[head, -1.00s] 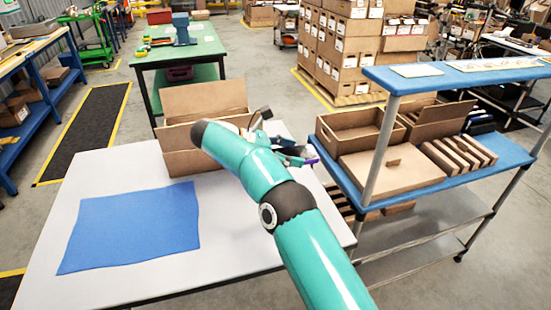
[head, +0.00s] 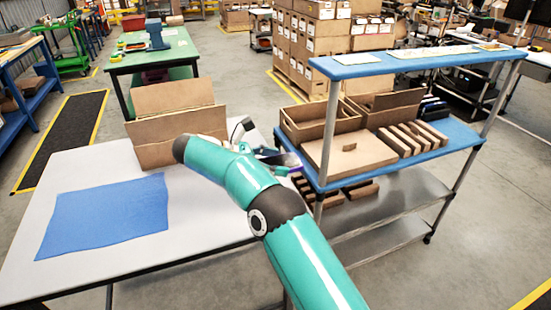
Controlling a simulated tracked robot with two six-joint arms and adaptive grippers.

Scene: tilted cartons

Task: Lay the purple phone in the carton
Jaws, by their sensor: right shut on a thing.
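The carton (head: 152,154) is an open brown cardboard box with a raised back flap, at the back of the white table (head: 100,180). My right arm crosses in front of the carton's right side and hides part of it. My right gripper (head: 275,156) is just right of the carton, near the table's right edge, partly hidden by my arm. It is shut on the purple phone (head: 293,161), which shows as a thin dark slab with a purple edge, tilted and clear of the carton. My left gripper is not in view.
A blue cloth (head: 105,215) lies flat on the table's left part. A shelf rack (head: 400,155) with blue boards, bearing cardboard trays and brown slabs, stands close on the right. The table's front is bare. A green table (head: 150,55) stands behind.

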